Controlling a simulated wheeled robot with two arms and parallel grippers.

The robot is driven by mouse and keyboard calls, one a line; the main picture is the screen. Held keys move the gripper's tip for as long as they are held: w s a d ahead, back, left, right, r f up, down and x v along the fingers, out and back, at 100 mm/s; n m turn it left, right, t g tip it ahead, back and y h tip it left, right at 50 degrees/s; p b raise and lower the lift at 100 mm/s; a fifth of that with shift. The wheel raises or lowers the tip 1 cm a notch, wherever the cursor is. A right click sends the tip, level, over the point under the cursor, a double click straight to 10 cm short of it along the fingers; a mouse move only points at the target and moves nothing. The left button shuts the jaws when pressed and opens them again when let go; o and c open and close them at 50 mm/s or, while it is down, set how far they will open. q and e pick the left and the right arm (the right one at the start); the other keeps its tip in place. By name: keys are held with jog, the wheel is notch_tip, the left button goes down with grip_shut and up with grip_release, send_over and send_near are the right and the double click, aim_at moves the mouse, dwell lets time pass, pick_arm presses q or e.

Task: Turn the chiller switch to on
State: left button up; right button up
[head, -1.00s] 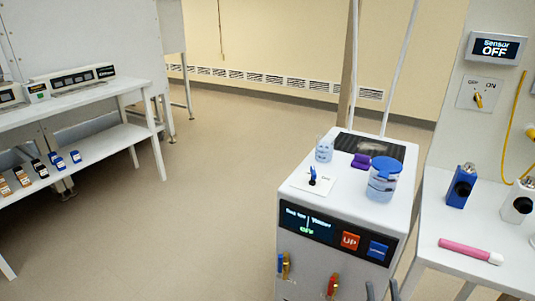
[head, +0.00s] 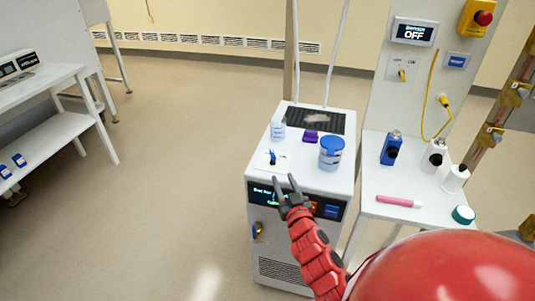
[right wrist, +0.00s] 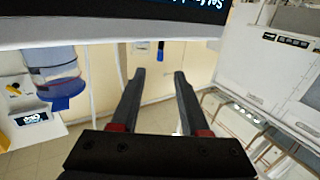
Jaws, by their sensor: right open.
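The chiller (head: 340,182) is a white box with a dark front display (head: 263,192), partly covered by my gripper. Its blue switch (head: 272,157) stands on a white plate on top, near the front left. In the right wrist view the switch (right wrist: 160,50) shows small, beyond the fingertips and about midway between them. My right gripper (head: 285,180) is open and empty, in front of the chiller's top front edge, just below and right of the switch in the head view. Its two dark fingers (right wrist: 159,74) are spread. My left gripper is not in view.
A clear jar with a blue lid (head: 331,153), a purple piece (head: 310,136) and a small clear beaker (head: 278,128) stand on the chiller. A white table (head: 390,180) at right holds bottles and a pink tube (head: 398,201).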

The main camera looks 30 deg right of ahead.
aim_at(275, 160)
jog(key=p+x, duration=0.1)
jog(key=x, duration=1.2)
jog(key=shift+a, duration=0.1)
grip_shut()
